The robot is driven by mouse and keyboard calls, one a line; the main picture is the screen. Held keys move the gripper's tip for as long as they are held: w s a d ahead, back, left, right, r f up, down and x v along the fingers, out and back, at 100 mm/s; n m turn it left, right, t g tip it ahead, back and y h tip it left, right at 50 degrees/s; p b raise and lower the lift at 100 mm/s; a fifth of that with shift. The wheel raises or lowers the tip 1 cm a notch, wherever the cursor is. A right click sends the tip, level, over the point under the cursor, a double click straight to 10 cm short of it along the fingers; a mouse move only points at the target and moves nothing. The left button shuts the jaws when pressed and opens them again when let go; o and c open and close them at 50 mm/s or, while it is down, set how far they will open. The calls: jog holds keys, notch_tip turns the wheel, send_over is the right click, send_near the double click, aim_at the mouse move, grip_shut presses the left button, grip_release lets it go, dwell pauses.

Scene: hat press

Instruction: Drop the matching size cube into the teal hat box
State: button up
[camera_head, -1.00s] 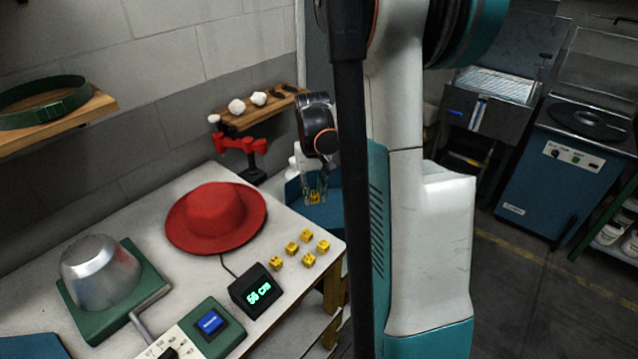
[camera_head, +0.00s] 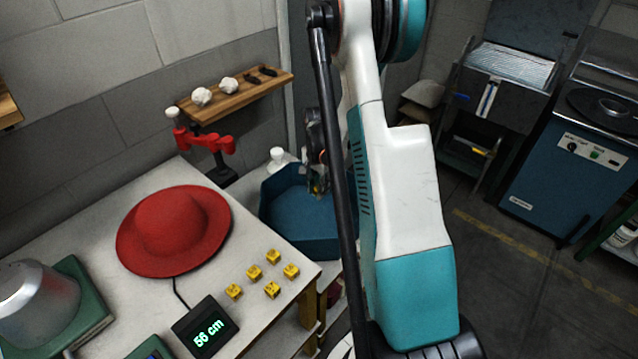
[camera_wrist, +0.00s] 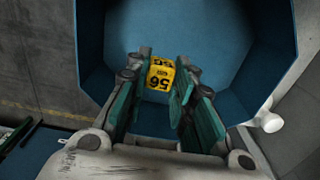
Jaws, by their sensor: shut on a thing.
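My gripper (camera_wrist: 160,95) is shut on a yellow cube (camera_wrist: 160,74) marked 56. In the wrist view the cube is between the fingertips, over the teal-blue octagonal hat box (camera_wrist: 262,62), whose inside looks empty where it shows. In the head view my gripper (camera_head: 318,185) is at the right part of the hat box (camera_head: 290,215), partly hidden behind my arm. Several other yellow cubes (camera_head: 254,272) stand on the table beside the hat. A display (camera_head: 206,328) reads 56 cm. A red hat (camera_head: 172,232) lies on the table.
The table's bare top (camera_head: 100,225) lies left of the hat box. A metal hat form (camera_head: 35,300) on a green base is at the left. A red clamp (camera_head: 205,143) and a wooden shelf (camera_head: 240,95) are behind. A white bottle (camera_head: 277,156) stands by the box.

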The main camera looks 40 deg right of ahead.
jog(key=b, duration=0.5)
send_near(318, 230)
notch_tip(318, 230, down, 5)
jog(key=b, duration=0.6)
jog(key=shift+d, duration=0.1)
jog(key=shift+f+b, duration=0.25)
jog(key=shift+b, duration=0.05)
jog(key=shift+f, duration=0.45)
dwell(0.4)
jog(key=o, duration=0.8)
